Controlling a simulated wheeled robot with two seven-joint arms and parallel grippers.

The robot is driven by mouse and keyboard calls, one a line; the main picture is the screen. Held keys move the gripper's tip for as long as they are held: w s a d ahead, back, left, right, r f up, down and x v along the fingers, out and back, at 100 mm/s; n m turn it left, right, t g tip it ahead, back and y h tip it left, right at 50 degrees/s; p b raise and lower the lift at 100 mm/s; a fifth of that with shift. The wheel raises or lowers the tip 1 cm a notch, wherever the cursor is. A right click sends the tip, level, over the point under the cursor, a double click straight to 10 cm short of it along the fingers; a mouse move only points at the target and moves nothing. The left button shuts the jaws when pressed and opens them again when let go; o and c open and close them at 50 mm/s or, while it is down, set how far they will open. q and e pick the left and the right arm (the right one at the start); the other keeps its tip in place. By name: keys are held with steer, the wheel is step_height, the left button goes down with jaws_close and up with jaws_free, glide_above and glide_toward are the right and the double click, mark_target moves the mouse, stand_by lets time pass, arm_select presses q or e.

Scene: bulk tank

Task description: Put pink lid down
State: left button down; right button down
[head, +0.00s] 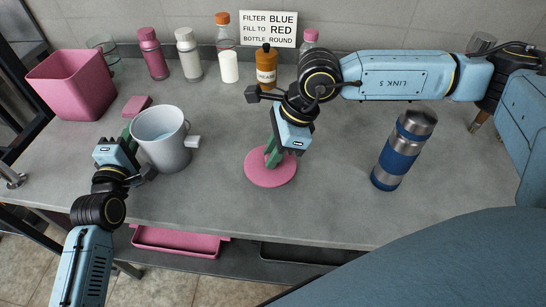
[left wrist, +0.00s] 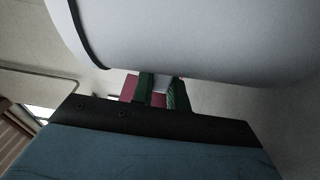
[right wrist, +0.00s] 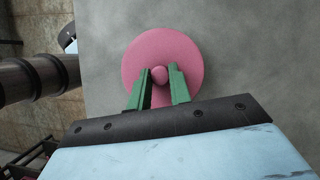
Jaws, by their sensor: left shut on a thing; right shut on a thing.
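The round pink lid (head: 270,172) lies flat, at or just above the middle of the grey counter; I cannot tell whether it touches. My right gripper (head: 272,155) comes down over it. In the right wrist view, the green fingers (right wrist: 159,82) are shut on the knob (right wrist: 158,74) of the lid (right wrist: 185,50). A pale grey jug (head: 168,150) with liquid inside stands at the left. My left gripper (head: 130,136) is shut on the left side of the jug, seemingly on its handle. In the left wrist view, the jug (left wrist: 190,40) hides much of the scene.
A pink bin (head: 72,88) and pink block (head: 137,105) stand behind the jug. A blue and silver flask (head: 402,150) stands right of the lid. The front counter is clear.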

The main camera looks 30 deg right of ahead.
steer(key=shift+f, duration=1.15)
steer(key=c, duration=1.3)
jaws_free()
steer(key=shift+f, duration=0.1)
steer(key=v, duration=1.2)
steer(key=shift+a, duration=0.1)
arm_select(q)
steer(key=c, duration=1.3)
jaws_free()
steer(key=shift+s, duration=0.1)
